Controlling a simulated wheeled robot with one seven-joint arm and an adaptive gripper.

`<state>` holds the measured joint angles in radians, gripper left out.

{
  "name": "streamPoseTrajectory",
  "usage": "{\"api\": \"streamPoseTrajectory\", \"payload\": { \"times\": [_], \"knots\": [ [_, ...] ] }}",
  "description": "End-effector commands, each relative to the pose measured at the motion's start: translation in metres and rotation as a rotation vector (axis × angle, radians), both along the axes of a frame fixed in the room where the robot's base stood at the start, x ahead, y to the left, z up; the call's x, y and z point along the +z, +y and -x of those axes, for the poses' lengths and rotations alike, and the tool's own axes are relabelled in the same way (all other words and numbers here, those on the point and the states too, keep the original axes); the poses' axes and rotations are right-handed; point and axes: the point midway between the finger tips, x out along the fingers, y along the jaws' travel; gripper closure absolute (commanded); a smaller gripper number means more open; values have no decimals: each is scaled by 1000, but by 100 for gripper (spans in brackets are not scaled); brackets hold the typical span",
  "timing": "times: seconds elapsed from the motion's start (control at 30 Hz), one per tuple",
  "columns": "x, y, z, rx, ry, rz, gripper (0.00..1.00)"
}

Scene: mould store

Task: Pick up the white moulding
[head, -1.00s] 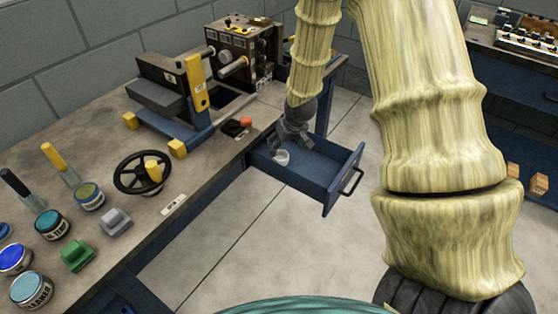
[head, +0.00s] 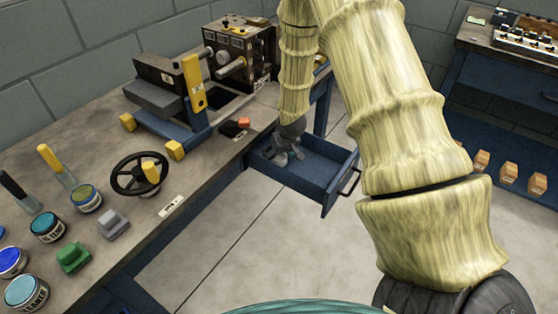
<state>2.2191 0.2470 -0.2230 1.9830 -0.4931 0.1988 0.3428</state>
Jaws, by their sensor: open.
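My gripper (head: 282,157) points down inside the open blue drawer (head: 322,164), near the drawer's left end. It is open. The white moulding is not clearly visible now; my gripper covers the spot in the drawer where a small white round piece showed earlier. I cannot tell whether the fingers are around it or touching it.
The drawer's walls stand close around my gripper. On the bench are a clamp machine (head: 165,95), a black handwheel (head: 140,174), a green piece (head: 74,258), a grey piece (head: 113,223) and several tins. Orange-brown blocks (head: 509,172) lie on a shelf at right.

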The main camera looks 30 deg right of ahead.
Motion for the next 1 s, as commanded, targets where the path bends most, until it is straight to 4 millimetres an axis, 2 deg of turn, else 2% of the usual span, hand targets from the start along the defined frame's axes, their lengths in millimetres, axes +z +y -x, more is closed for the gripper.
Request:
{"api": "streamPoseTrajectory", "payload": {
  "times": [0.3, 0.37, 0.5, 0.53, 0.87, 1.0],
  "knots": [
    [-4, 0, -1, 0, 0, 0, 23],
    [-4, 0, -1, 0, 0, 0, 32],
    [-3, 0, -1, 0, 0, 0, 58],
    [-3, 0, -1, 0, 0, 0, 61],
    [-3, 0, -1, 0, 0, 0, 61],
    [3, 0, -2, 0, 0, 0, 61]
  ]
}}
